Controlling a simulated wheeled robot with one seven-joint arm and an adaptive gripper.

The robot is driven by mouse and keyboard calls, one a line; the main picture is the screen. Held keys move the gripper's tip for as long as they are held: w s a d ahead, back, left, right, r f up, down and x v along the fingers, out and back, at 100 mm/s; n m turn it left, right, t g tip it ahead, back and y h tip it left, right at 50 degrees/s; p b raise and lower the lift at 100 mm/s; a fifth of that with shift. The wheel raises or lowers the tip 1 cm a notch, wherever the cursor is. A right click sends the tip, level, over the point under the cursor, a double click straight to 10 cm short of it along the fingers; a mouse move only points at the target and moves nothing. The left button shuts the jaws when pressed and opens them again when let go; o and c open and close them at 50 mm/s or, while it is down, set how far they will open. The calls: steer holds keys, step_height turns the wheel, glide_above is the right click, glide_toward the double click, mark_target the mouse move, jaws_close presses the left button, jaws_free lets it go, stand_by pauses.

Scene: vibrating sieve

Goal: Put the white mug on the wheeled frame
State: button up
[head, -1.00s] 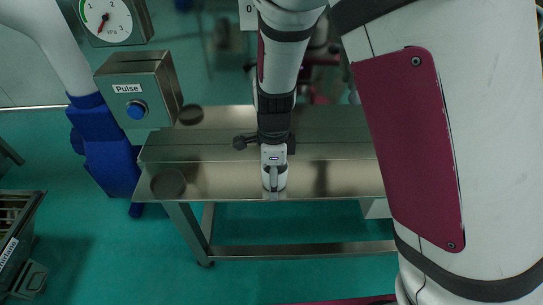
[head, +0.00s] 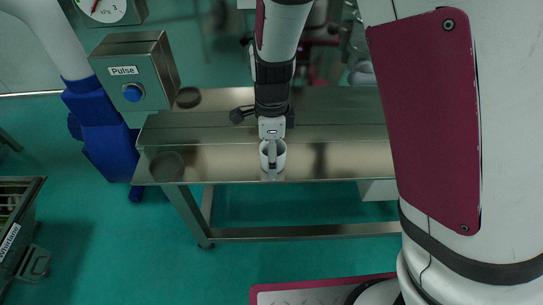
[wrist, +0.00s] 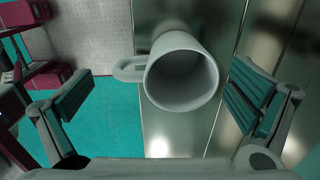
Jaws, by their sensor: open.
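The white mug (head: 280,163) stands upright on the steel top of the wheeled frame (head: 220,165), close to its front edge. Its handle points toward that edge. My gripper (head: 272,142) is directly above the mug. In the wrist view, the mug (wrist: 183,75) lies between my two spread fingers (wrist: 160,100), with clear gaps to both. The gripper is open and not clamped on it. The mug's inside looks empty. The handle reaches out to the left in the wrist view, near the edge above the teal floor.
A grey box with a blue Pulse button (head: 133,92) stands at the left, beside a blue-and-white column (head: 95,125). Two dark round discs (head: 167,165) mark the left part of the top. The top right of the mug is clear.

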steer(key=s+d+r+n+y, duration=0.1)
steer(key=d+r+n, duration=0.1)
steer(key=r, duration=0.6)
steer(key=s+d+r+n, duration=0.1)
steer(key=d+r+n, duration=0.1)
steer(key=r, duration=0.5)
steer(key=s+d+r+n+t, duration=0.2)
steer(key=s+d+r+n, duration=0.3)
steer(key=s+d+n, duration=0.1)
steer(key=s+d+r+n+t+h, duration=0.1)
steer(key=s+d+r+n+t, duration=0.2)
steer(key=s+d+r+n, duration=0.2)
steer(key=s+d+n, duration=0.1)
steer(key=s+n, duration=0.2)
steer(key=s, duration=0.1)
steer(key=shift+r+t, duration=0.3)
steer(key=shift+r, duration=0.1)
steer(key=shift+w+d, duration=0.1)
